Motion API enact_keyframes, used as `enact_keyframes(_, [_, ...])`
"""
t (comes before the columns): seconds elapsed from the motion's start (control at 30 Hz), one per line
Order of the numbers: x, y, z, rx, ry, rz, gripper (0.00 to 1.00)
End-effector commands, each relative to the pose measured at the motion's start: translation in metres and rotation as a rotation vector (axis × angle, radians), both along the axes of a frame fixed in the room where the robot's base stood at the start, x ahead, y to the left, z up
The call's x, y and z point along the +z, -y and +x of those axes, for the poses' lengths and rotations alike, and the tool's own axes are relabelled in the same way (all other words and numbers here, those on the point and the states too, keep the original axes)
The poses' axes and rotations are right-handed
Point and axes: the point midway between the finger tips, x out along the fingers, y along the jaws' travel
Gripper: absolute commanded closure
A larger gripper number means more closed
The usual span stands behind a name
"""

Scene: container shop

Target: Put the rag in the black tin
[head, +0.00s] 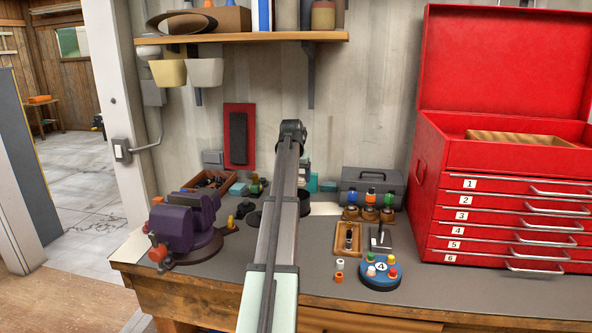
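A black round shape, which looks like the black tin (305,205), sits on the workbench at the back middle. My arm crosses in front of it and hides its middle, so I cannot see inside it. Small teal pieces (313,183) lie behind it to the right, and another lies to the left of my arm. I cannot tell whether any of them is the rag, and no rag shows clearly. My gripper is not visible; my arm rises from the bottom middle to a dark joint, and what lies beyond is hidden.
A purple vise (185,228) stands at the bench's left. A wooden box (208,184) is behind it. A grey toolbox (372,185), small wooden trays and a blue round stand (381,277) are right of my arm. A red tool chest (505,190) fills the right. The front right bench is clear.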

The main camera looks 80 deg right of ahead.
Motion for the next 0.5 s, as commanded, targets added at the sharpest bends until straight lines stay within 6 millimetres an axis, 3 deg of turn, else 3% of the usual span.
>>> enact_keyframes(0.3, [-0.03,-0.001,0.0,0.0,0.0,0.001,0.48])
enact_keyframes(0.5, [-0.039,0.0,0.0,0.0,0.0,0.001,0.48])
